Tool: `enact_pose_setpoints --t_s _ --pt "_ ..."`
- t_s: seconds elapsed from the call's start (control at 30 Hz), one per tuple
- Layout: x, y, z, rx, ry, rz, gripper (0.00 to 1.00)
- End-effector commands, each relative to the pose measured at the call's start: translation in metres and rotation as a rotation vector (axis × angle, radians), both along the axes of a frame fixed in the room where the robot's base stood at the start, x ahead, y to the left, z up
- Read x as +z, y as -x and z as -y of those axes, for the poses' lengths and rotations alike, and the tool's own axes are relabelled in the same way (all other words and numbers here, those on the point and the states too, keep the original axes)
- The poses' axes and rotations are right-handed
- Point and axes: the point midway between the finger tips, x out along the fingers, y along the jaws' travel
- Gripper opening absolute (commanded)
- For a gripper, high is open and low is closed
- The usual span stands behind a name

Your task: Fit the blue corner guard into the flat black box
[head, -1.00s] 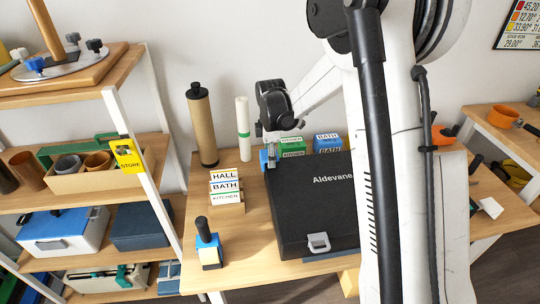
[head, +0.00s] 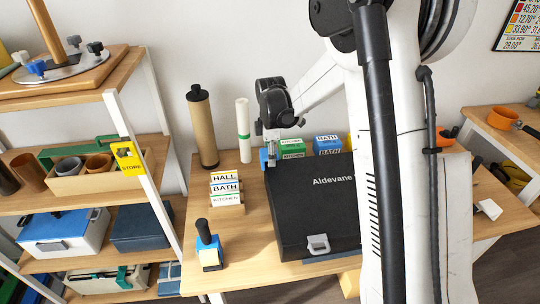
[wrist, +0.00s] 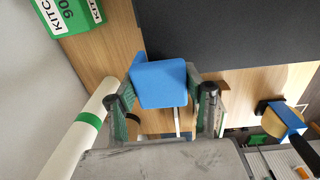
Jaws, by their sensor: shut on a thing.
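The flat black box (head: 300,205), marked "Aldevane", lies closed on the wooden table with a grey latch at its front. My gripper (wrist: 163,97) is shut on the blue corner guard (wrist: 158,82), which sits between the two fingers. In the head view the blue corner guard (head: 263,159) is at the box's far left corner, beneath my gripper. In the wrist view the guard's edge meets or overlaps the edge of the black box (wrist: 245,35). I cannot tell whether it touches the box or is seated on the corner.
A card holder (head: 226,190) and a blue-and-yellow block with a black knob (head: 209,247) stand left of the box. A brown tube (head: 202,125) and a white roll (head: 243,130) stand behind. Green (head: 293,148) and blue (head: 327,145) cartons sit behind the box.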

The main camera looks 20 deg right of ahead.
Motion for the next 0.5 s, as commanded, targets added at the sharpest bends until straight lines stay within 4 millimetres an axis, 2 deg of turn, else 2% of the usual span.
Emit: enact_pose_setpoints --t_s 0.23,0.5 --pt "0.0093 0.0002 0.0 0.0 0.0 0.0 0.27" --pt "0.0107 0.0001 0.0 0.0 0.0 0.0 0.27"
